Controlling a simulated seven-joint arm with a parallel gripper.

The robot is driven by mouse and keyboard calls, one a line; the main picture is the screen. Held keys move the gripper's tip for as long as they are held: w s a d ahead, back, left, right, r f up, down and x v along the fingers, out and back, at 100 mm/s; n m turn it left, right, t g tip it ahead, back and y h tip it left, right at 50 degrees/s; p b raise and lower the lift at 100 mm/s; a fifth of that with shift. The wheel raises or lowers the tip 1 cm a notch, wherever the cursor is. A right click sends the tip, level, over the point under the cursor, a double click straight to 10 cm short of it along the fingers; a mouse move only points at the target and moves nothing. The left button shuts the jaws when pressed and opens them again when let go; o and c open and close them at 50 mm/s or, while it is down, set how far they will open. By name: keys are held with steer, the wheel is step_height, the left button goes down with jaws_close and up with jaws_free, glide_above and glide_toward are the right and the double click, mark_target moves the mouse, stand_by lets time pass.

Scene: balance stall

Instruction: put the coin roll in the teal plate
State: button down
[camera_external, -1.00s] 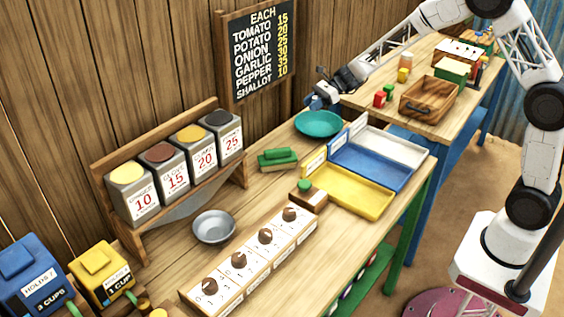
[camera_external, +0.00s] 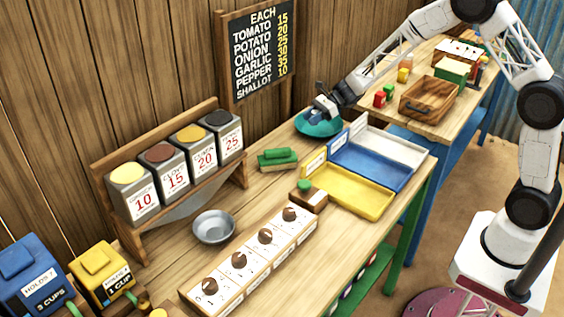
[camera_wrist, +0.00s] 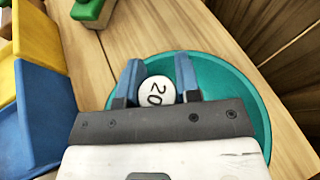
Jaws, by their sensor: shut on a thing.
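The teal plate (camera_external: 306,126) lies on the wooden table near the wall, left of the trays. It also fills much of the wrist view (camera_wrist: 235,82). My gripper (camera_external: 323,110) is over the plate. In the wrist view my gripper (camera_wrist: 158,85) is shut on the coin roll (camera_wrist: 156,92), whose round white end reads 20. The coin roll is between the two blue fingers, with the plate behind it. I cannot tell whether the coin roll touches the plate. In the external view the coin roll is hidden or too small to make out.
White, blue and yellow trays (camera_external: 345,188) stand right of the plate. A green block (camera_external: 279,156) sits left of it. A chalkboard (camera_external: 258,50) stands behind. A grey metal bowl (camera_external: 213,227) and a row of knobs (camera_external: 250,262) are nearer the front.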

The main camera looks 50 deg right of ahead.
steer(key=shift+f, duration=0.1)
steer(key=shift+f, duration=1.75)
steer(key=shift+f, duration=0.15)
steer(key=c, duration=1.1)
jaws_free()
steer(key=shift+v, duration=0.85)
steer(key=v, duration=1)
steer(key=shift+s+d, duration=0.1)
